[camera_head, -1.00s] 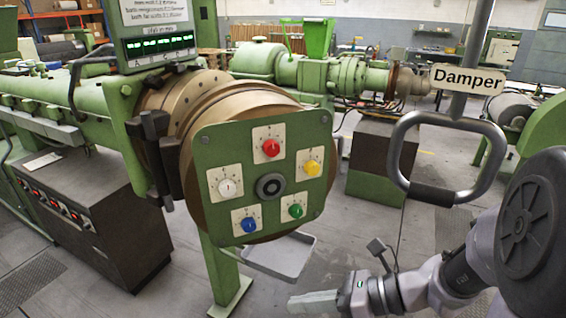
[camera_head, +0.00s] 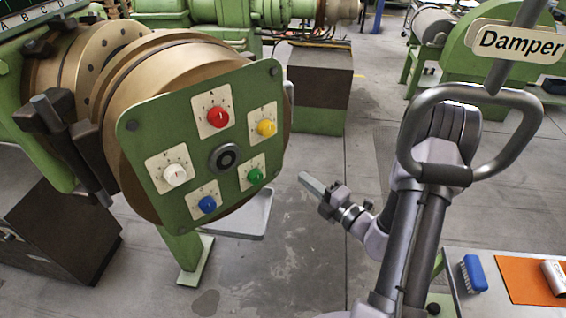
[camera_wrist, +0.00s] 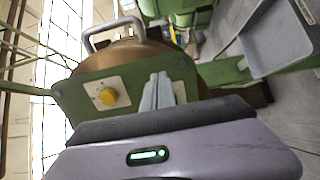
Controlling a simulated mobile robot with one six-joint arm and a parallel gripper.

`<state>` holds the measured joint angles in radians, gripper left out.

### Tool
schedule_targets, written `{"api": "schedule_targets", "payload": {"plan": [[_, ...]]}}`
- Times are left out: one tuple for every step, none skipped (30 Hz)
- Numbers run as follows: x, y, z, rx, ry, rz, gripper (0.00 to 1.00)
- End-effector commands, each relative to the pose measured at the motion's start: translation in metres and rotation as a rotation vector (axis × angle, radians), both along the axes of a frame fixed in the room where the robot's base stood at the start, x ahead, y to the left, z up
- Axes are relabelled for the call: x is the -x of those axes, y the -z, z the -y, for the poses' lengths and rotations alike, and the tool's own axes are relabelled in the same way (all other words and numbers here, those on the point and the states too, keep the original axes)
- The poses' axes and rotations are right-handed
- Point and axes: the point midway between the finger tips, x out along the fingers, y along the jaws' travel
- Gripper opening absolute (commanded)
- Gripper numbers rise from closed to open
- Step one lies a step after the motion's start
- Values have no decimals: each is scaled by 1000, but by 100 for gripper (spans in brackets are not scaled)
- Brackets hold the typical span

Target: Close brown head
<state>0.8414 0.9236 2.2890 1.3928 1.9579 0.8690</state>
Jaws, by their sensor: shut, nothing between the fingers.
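The brown head (camera_head: 140,80) is a thick bronze cylinder with a green square plate (camera_head: 150,135) on its front. The plate bears red, yellow, white, blue and green knobs around a dark centre button. A dark hinge-like block (camera_head: 50,125) is at its left, beside a bolted brown flange (camera_head: 110,48). I cannot tell how wide the gap between flange and head is. My gripper (camera_head: 312,184) is shut and empty, right of the plate and apparently apart from it. In the wrist view its fingers (camera_wrist: 157,92) show before the plate (camera_wrist: 75,95), near the yellow knob; the brown head (camera_wrist: 130,55) is behind.
A grey metal tray (camera_head: 245,222) hangs below the head. A grey loop handle under the "Damper" sign (camera_head: 520,42) is at upper right, overlapping my arm in the picture. A table with a blue brush (camera_head: 473,274) is at lower right. Grey floor (camera_head: 300,270) is open between.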

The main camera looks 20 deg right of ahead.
Motion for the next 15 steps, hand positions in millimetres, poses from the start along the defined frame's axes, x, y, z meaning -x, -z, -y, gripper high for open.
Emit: {"api": "schedule_targets", "payload": {"plan": [[-10, 1, -4, 2, -5, 1, 0], [-17, 1, -6, 3, -6, 1, 0], [-25, 1, -9, 2, -5, 1, 0], [-31, 1, -10, 3, -5, 1, 0], [-38, 1, -12, 3, -6, 1, 0], [-45, 1, -14, 3, -5, 1, 0], [-51, 1, -16, 2, -5, 1, 0], [-56, 1, -17, 3, -5, 2, 0], [-63, 1, -19, 3, -5, 1, 0], [-67, 1, -20, 2, -4, 1, 0], [-71, 1, -21, 3, -3, 1, 0], [-75, 1, -22, 3, -4, 1, 0], [-78, 1, -22, 2, -3, 0, 0], [-80, 1, -23, 2, -3, 0, 0], [-82, 1, -23, 2, -3, 0, 0]]}}
